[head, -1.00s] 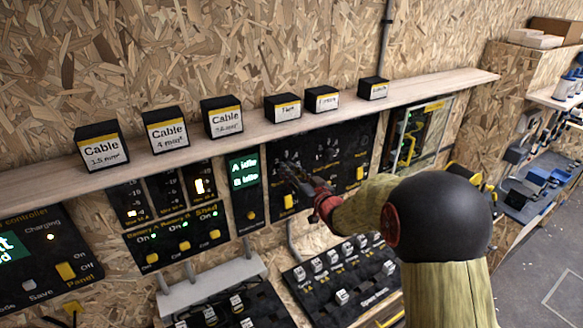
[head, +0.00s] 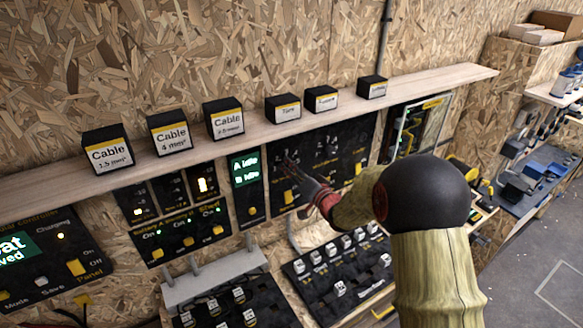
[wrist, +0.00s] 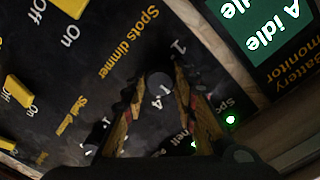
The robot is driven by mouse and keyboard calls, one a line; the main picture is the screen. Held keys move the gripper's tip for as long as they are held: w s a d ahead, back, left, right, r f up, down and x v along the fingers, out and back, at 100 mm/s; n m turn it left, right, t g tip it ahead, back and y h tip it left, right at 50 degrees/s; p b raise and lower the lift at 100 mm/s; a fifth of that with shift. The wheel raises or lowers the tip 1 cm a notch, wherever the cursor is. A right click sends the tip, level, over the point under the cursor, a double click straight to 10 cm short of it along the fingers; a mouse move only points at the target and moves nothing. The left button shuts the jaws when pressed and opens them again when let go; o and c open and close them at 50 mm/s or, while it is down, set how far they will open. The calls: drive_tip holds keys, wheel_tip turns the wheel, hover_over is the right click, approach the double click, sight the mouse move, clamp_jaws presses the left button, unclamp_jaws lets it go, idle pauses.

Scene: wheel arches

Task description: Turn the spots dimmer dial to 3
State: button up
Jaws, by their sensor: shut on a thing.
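Yellow switches (wrist: 20,91) sit on the same panel. A wooden shelf (head: 440,88) with several labelled boxes runs above.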

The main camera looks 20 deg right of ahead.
idle(0.4)
drive_tip(key=o, duration=1.2)
drive_tip(key=shift+c, duration=0.2)
drive_tip(key=shift+s, duration=0.1)
drive_tip(key=v, duration=1.1)
drive_tip(key=shift+s+d, duration=0.15)
drive_tip(key=shift+s, duration=0.2)
